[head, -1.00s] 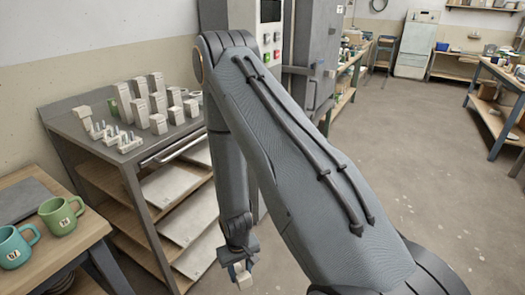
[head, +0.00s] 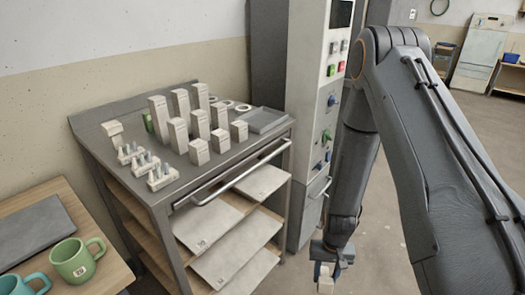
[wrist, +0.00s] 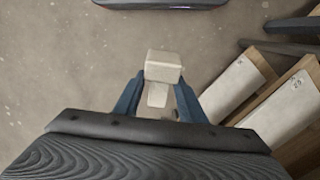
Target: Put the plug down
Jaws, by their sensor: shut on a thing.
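The plug (wrist: 164,67) is a small cream block with a wider head and a narrower part below it. My gripper (wrist: 160,92) is shut on it, with a blue finger on each side in the wrist view. In the head view my gripper (head: 325,270) hangs low at the bottom, right of the metal cart, and the plug (head: 326,285) shows beneath it. The plug is in the air above the concrete floor, clear of any surface.
A metal cart (head: 150,192) holds several cream posts, blocks and peg racks on top, a grey tray (head: 262,121) at its right end, and boards on lower shelves. A wooden table (head: 102,272) with two mugs is at lower left. A control cabinet (head: 312,120) stands behind.

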